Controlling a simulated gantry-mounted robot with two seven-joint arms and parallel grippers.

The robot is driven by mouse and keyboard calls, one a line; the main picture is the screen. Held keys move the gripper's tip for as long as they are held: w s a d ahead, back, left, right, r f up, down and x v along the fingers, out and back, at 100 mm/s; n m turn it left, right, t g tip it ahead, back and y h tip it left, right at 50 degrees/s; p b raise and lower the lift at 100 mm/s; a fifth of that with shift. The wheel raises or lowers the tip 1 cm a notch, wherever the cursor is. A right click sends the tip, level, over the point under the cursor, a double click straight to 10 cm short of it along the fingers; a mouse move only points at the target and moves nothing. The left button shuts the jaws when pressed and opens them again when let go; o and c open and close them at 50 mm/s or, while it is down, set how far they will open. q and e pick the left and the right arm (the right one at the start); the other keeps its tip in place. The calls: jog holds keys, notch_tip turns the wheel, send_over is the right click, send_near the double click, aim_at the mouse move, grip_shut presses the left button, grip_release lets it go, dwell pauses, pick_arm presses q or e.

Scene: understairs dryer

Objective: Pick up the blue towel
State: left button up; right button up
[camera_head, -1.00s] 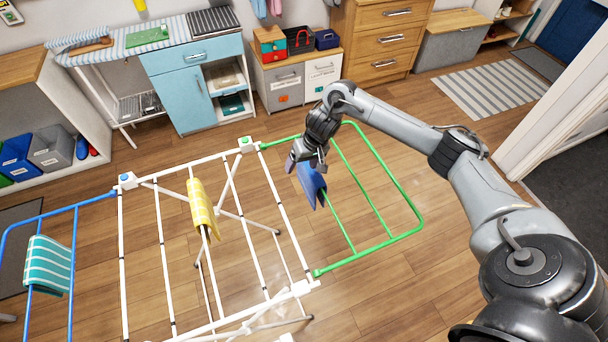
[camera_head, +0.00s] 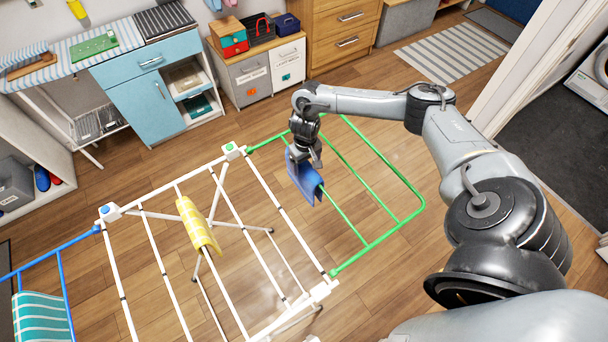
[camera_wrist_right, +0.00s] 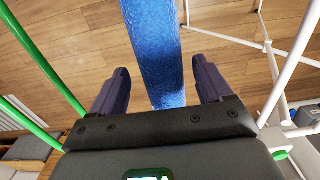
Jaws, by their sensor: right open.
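The blue towel (camera_head: 304,181) hangs folded over a bar of the green wing of the drying rack (camera_head: 376,242). My right gripper (camera_head: 304,160) is at the towel's upper end, above the bar. In the right wrist view the blue towel (camera_wrist_right: 156,55) runs between the two dark fingers of my right gripper (camera_wrist_right: 157,90). The fingers are apart, with a gap on each side of the cloth. In the head view the arm hides part of the towel's top. My left gripper is not in view.
A yellow striped towel (camera_head: 198,226) hangs on the white middle of the rack. A teal striped towel (camera_head: 41,318) hangs on the blue wing at left. Drawer boxes (camera_head: 258,74) and a blue cabinet (camera_head: 152,98) stand behind. Floor right of the rack is clear.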

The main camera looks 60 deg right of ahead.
jog(key=shift+w+f+p, duration=0.2)
jog(key=shift+f+p, duration=0.1)
jog(key=shift+f, duration=2.1)
jog(key=c, duration=1.1)
